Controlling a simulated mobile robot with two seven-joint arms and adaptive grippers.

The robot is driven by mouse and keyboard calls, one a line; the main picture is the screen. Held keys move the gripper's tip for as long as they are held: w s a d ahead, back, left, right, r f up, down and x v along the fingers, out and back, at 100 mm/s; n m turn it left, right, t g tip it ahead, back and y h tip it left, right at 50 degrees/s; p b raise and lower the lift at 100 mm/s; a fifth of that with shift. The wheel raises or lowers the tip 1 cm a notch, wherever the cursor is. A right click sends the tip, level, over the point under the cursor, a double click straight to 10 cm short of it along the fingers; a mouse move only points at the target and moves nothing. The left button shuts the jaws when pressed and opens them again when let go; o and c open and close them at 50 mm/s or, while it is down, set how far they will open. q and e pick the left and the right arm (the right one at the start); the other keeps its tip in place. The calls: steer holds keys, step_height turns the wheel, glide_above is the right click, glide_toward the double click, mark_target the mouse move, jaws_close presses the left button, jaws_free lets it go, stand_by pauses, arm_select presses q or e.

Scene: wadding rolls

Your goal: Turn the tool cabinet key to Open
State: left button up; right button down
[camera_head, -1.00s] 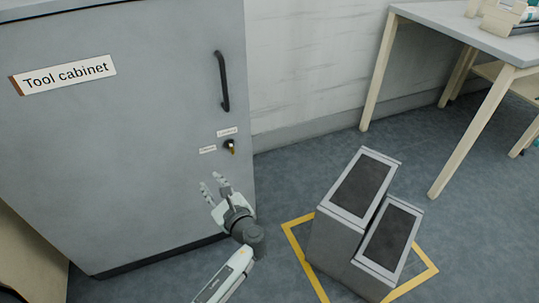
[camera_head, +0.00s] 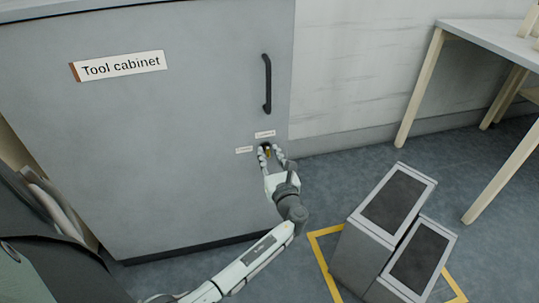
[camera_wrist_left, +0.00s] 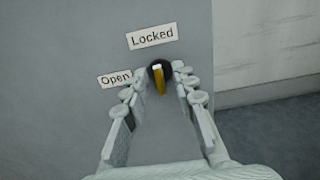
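The grey tool cabinet (camera_head: 190,120) has a "Tool cabinet" sign at its upper left and a dark upright handle. Its key (camera_wrist_left: 160,82) is brass-coloured with a pale top edge and sits in a dark round lock (camera_wrist_left: 158,70). In the left wrist view the "Locked" label (camera_wrist_left: 151,37) is above the lock and the "Open" label (camera_wrist_left: 115,78) is to its left. The key stands roughly upright in that view. My left gripper (camera_head: 271,152) is open, its fingers on either side of the key with gaps showing. My right gripper is not in view.
Two grey boxes with dark tops (camera_head: 398,198) stand on the floor to the right, inside a yellow floor outline (camera_head: 325,262). A table (camera_head: 490,35) stands at the upper right. The cabinet handle (camera_head: 267,84) is above the lock.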

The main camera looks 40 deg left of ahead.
arm_select(q)
steer(key=shift+c, duration=0.5)
jaws_close()
